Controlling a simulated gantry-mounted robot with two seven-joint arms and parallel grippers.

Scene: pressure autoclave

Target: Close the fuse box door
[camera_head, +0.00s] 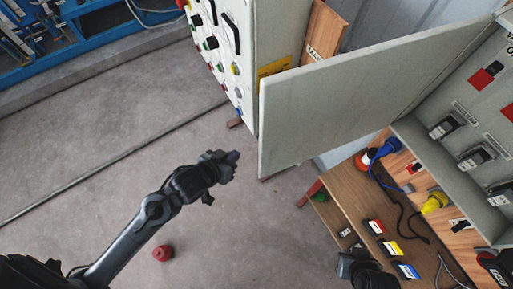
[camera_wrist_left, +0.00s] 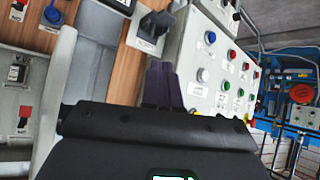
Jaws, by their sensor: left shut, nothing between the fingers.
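The fuse box door (camera_head: 335,105) is a large flat grey panel in the head view. It stands wide open, swung out to the left from the fuse box (camera_head: 415,130) at the right. Switches show inside the box. My left gripper (camera_head: 236,156) is shut and empty, just left of the door's free edge in the picture, with a visible gap. In the left wrist view its dark fingers (camera_wrist_left: 164,85) are together. A pale upright slab (camera_wrist_left: 58,95) left of them may be the door. My right gripper (camera_head: 360,265) shows only partly at the bottom edge; its jaws are unclear.
A wooden bench (camera_head: 345,185) below the box holds blue and yellow plugs and several coloured blocks. A control panel (camera_head: 222,45) with buttons stands behind the door's free edge. A red round object (camera_head: 162,253) lies on the floor. Open floor lies left of the door.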

